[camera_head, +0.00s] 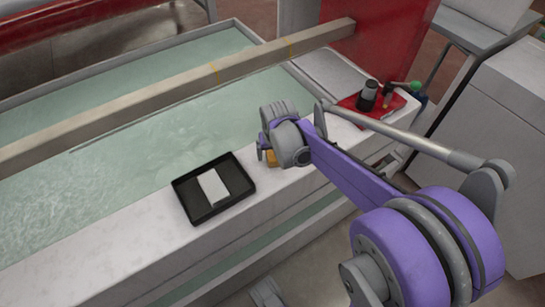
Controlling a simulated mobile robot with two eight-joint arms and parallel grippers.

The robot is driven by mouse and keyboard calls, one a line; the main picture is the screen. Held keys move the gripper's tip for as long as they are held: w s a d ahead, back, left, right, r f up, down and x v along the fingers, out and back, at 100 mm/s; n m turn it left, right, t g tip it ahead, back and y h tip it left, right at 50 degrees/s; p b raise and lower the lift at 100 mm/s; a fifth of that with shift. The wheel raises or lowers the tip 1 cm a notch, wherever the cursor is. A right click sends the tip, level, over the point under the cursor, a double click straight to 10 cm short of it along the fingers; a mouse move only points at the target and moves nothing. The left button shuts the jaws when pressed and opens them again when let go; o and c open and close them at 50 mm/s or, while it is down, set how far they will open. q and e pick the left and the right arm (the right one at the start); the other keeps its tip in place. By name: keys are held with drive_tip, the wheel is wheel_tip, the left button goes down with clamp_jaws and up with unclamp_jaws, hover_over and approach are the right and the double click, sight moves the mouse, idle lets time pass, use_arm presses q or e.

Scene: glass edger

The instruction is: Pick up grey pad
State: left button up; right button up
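A pale grey rectangular pad (212,187) lies in a shallow black tray (237,180) on the white ledge of the water basin. My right arm reaches in from the lower right. Its gripper (266,153) hangs just to the right of the tray and above the ledge, apart from the pad. The wrist hides most of its fingers, so I cannot tell whether it is open or shut. A small orange-yellow patch (271,157) shows beside it; I cannot tell what it is. My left gripper is not in view.
The basin (150,150) of greenish water lies behind the ledge, with a long beam (180,85) crossing above it. A red mat (352,104) with dark containers (367,96) and a green bottle (414,88) are at the ledge's right end. The ledge left of the tray is clear.

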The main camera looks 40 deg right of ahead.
sight(273, 155)
clamp_jaws()
wheel_tip(273, 155, up, 10)
drive_tip(key=p, duration=0.3)
idle(0.4)
